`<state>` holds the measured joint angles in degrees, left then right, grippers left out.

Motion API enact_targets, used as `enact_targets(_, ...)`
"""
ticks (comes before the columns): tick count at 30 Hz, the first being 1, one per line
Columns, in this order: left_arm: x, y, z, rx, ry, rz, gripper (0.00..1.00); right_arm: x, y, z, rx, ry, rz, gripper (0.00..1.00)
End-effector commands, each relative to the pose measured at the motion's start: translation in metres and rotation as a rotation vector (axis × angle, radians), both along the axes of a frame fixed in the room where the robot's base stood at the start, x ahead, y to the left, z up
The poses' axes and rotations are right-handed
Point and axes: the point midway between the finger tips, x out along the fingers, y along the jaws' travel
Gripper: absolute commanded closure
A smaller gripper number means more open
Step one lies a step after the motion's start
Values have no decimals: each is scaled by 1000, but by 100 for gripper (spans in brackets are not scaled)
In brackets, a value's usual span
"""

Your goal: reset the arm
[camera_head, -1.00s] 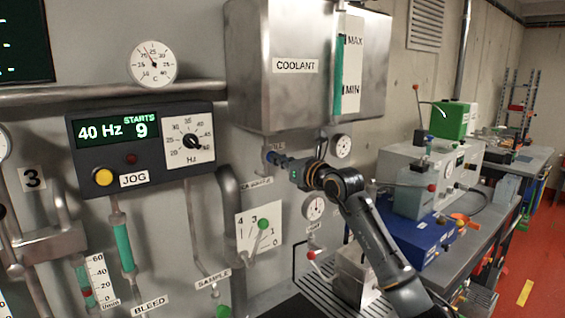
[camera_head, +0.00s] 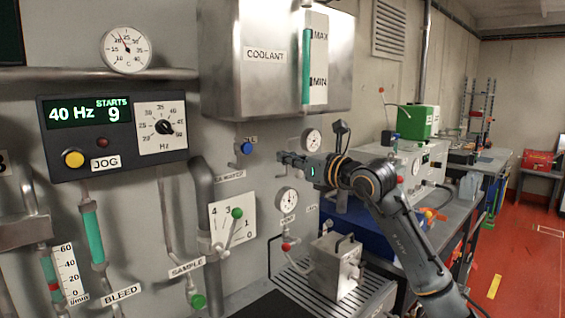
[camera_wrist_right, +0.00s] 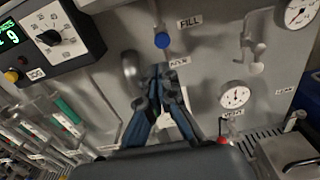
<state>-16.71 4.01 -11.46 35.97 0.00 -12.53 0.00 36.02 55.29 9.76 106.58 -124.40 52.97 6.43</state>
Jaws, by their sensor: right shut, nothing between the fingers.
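My right gripper (camera_head: 284,157) is shut and empty. In the head view it is in front of the grey panel, right of the blue knob (camera_head: 246,148) and below the coolant tank (camera_head: 225,50). Its arm comes in from the lower right. The fingers look apart from the knob. My left gripper is in neither view.
The 40 Hz box (camera_head: 113,138) and a green-tipped lever (camera_head: 237,213) are on the panel at left. A small metal box (camera_head: 336,266) stands on a grate below my right arm. Benches with a green box (camera_head: 416,121) are at right. Red floor is open at far right.

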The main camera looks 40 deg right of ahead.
Motion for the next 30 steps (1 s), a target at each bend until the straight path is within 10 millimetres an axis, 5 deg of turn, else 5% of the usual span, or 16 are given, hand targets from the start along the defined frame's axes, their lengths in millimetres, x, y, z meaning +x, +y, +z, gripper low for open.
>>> enact_targets(14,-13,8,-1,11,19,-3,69,1,1,-1,3,-1,4,100)
enact_targets(19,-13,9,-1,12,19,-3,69,5,44,-17,88,-42,138,100)
enact_targets(25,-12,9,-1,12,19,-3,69,-18,144,-46,552,-205,473,100)
enact_targets(30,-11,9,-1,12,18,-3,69,-47,152,-73,1139,-331,528,100)
